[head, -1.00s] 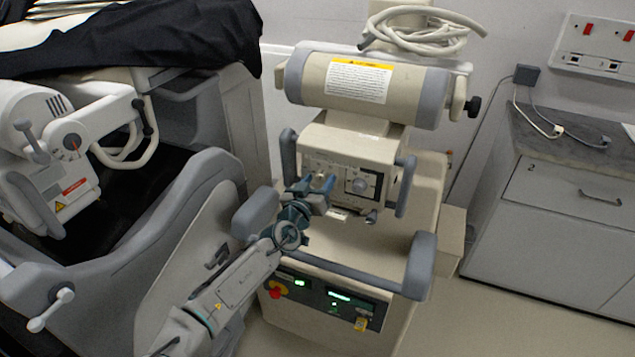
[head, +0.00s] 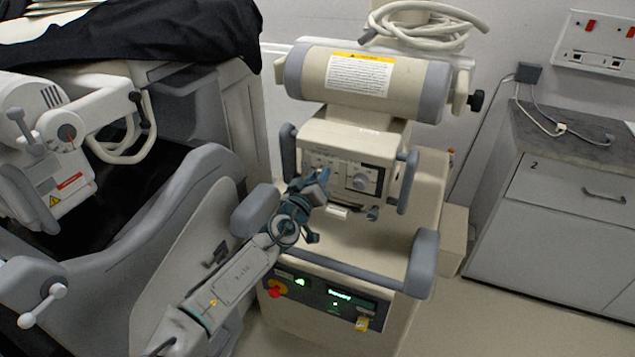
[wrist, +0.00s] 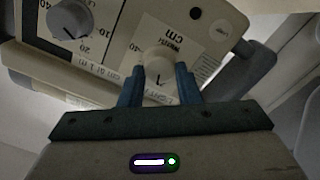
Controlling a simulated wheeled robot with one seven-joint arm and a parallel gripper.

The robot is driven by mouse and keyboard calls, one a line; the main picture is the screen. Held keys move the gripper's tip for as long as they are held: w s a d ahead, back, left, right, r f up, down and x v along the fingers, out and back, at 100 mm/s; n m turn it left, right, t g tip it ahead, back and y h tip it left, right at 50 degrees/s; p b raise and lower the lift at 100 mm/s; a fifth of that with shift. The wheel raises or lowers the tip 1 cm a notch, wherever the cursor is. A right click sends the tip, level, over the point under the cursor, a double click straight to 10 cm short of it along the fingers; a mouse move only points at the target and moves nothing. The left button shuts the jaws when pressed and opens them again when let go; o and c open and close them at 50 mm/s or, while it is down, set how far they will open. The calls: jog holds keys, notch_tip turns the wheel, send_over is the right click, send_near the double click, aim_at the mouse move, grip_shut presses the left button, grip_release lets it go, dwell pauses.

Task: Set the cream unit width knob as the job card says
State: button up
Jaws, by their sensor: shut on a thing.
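The cream unit (head: 420,210) stands in the middle of the head view, with a control panel on its front. In the wrist view its panel appears turned over, and a small cream knob (wrist: 158,60) sits beside lettering that reads as width in cm. My gripper (wrist: 158,82) is shut on this knob, one blue finger on each side. A dark pointer line shows on the knob, toward the bottom of the view; the scale figure at it is not readable. In the head view my gripper (head: 317,183) covers the panel's left part and hides the knob. I cannot identify a job card.
A larger grey knob (wrist: 70,18) sits beside the held one. A grey handle (head: 407,182) flanks the panel's right side, and a grey bumper rail (head: 350,278) runs below. A grey-and-white machine (head: 70,190) stands left. Open floor lies at front right.

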jog(key=shift+n+b, duration=0.35)
jog(key=shift+n, duration=0.65)
jog(key=o, duration=1)
jog(key=b+v, duration=0.1)
jog(key=v, duration=1.3)
jog(key=shift+w, duration=0.1)
